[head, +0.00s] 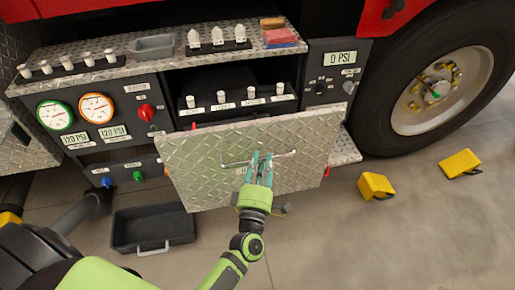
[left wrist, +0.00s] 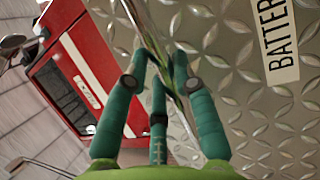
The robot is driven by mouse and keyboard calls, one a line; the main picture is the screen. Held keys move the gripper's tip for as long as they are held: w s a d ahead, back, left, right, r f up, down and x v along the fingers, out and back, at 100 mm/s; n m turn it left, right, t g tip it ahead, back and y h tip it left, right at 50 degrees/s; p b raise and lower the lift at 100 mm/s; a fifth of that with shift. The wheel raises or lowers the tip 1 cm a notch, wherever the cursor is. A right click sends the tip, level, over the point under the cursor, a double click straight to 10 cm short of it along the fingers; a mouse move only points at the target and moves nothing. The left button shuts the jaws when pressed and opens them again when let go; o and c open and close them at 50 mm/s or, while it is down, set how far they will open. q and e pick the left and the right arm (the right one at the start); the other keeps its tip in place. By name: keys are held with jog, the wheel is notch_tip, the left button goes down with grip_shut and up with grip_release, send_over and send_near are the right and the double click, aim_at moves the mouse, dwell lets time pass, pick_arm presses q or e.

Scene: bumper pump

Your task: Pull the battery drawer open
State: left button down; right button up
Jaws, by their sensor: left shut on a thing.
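The battery drawer has a diamond-plate metal front (head: 200,168) in the middle of the head view. This front stands forward of the pump panel, and its inside is mostly hidden. A thin bar handle (head: 230,164) crosses it. My left gripper (head: 259,160) is shut on the handle, near its middle. In the left wrist view the green fingers (left wrist: 165,75) close around the shiny bar (left wrist: 150,32). A label reading "BATTER", cut off by the frame edge (left wrist: 278,40), is on the plate beside it. My right gripper is not in view.
A dark open tray (head: 153,229) lies on the floor at the left. Two yellow blocks (head: 376,186) (head: 460,163) lie on the floor at the right, near the large wheel (head: 440,90). Gauges (head: 97,107) and fittings fill the panel behind. Floor in front is partly clear.

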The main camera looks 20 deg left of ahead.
pick_arm(q)
jog(key=s+d, duration=0.4)
jog(key=shift+s+r+p, duration=0.3)
jog(key=shift+s+r, duration=0.1)
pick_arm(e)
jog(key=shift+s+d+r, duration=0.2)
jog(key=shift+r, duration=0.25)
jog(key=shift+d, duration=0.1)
pick_arm(q)
jog(key=c, duration=1)
grip_release()
jog(key=v, duration=1.2)
jog(key=shift+s, duration=0.2)
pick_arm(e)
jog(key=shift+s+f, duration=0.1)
pick_arm(q)
jog(key=shift+f, duration=0.15)
